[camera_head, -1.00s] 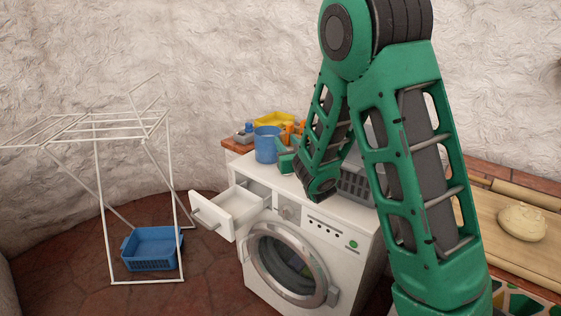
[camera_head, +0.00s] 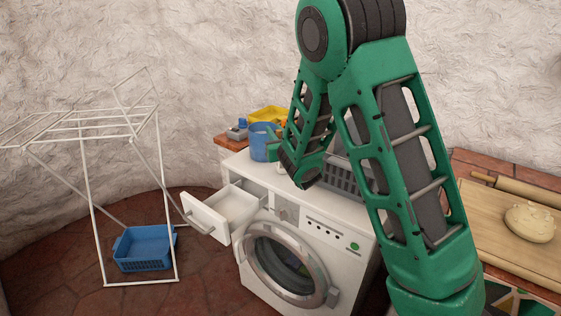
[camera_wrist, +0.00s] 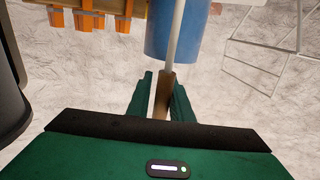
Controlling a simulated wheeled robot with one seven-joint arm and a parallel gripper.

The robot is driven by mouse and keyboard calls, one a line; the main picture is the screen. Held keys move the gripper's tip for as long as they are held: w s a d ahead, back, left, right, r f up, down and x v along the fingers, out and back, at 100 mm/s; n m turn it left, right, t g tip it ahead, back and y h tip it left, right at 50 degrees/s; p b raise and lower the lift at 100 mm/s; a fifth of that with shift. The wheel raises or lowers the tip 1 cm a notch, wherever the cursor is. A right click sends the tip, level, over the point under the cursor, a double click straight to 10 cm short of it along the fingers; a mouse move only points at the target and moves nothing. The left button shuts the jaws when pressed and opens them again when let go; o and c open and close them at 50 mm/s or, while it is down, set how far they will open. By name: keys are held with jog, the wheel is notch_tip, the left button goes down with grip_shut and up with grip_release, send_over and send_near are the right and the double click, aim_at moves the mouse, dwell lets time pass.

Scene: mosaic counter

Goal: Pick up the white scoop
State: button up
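In the wrist view, a slim white shaft (camera_wrist: 176,38) with a brown end (camera_wrist: 163,92) runs down from the top edge in front of a blue container; it looks like the scoop's handle. The scoop's bowl is out of this view, and I cannot clearly make the scoop out in the head view. My gripper (camera_wrist: 158,98) has its two green fingers apart. The brown end shows between them, close to the right finger, with pale wall visible in the gap on its left. In the head view my gripper (camera_head: 274,143) is by the blue container's right side, partly hidden by my arm.
The blue container (camera_head: 260,143) stands on the washing machine (camera_head: 290,244), near a yellow bin (camera_head: 268,114) and a grey crate (camera_head: 343,177). A white drawer (camera_head: 206,219) is pulled open. A drying rack (camera_head: 92,200) and blue basket (camera_head: 145,249) stand left.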

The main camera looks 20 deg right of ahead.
jog(key=shift+a, duration=0.1)
grip_shut()
jog(key=shift+r, duration=0.15)
jog(key=s+a+r, duration=0.3)
jog(key=a+r, duration=0.7)
jog(key=a, duration=0.1)
jog(key=shift+s+r, duration=0.3)
jog(key=shift+r, duration=0.1)
dwell(0.5)
